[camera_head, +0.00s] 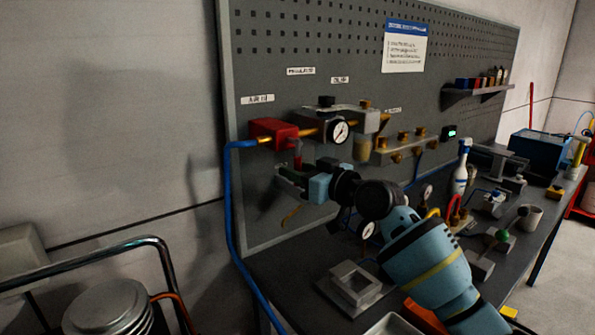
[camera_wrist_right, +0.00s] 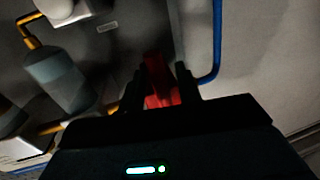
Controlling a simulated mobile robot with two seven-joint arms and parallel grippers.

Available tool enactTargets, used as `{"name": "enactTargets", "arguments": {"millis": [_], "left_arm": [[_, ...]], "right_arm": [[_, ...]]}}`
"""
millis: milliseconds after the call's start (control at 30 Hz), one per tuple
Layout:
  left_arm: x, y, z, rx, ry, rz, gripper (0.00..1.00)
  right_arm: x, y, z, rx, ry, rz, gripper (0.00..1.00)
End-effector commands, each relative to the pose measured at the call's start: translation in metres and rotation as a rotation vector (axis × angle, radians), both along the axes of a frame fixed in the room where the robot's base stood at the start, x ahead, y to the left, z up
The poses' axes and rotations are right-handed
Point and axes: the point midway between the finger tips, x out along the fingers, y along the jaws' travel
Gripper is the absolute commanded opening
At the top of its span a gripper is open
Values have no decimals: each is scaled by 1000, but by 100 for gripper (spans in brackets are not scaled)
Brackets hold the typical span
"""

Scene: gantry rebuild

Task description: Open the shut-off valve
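The shut-off valve (camera_head: 272,131) is a red block on the pegboard at the left end of a brass pipe line, with the blue hose joined to its left side. A short reddish part hangs below its right end. My right gripper (camera_head: 284,178) is just below the valve, its arm coming from the lower right. In the right wrist view, its two dark fingers (camera_wrist_right: 158,88) stand apart with the red valve part (camera_wrist_right: 157,78) showing between them. I see gaps beside the red part; contact is not clear. My left gripper is out of view.
A pressure gauge (camera_head: 338,132) and a grey regulator unit (camera_head: 350,117) sit right of the valve. The blue hose (camera_head: 229,200) runs down the board's left edge. The bench (camera_head: 275,268) carries a grey square fixture (camera_head: 355,284), a spray bottle (camera_head: 461,170) and several fittings.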

Motion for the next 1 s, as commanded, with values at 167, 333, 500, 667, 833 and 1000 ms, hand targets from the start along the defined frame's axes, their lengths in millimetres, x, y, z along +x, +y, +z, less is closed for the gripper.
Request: {"name": "enactTargets", "arguments": {"millis": [167,333,500,667,833,1000], "left_arm": [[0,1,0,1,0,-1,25],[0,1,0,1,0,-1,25],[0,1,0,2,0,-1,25],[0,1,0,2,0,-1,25],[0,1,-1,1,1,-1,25],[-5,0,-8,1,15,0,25]], "right_arm": [[0,1,0,0,0,1,34],[0,1,0,0,0,0,23],[0,1,0,0,0,0,1],[0,1,0,-1,1,0,0],[1,1,-1,2,2,0,0],[7,1,-3,25,19,0,0]]}}
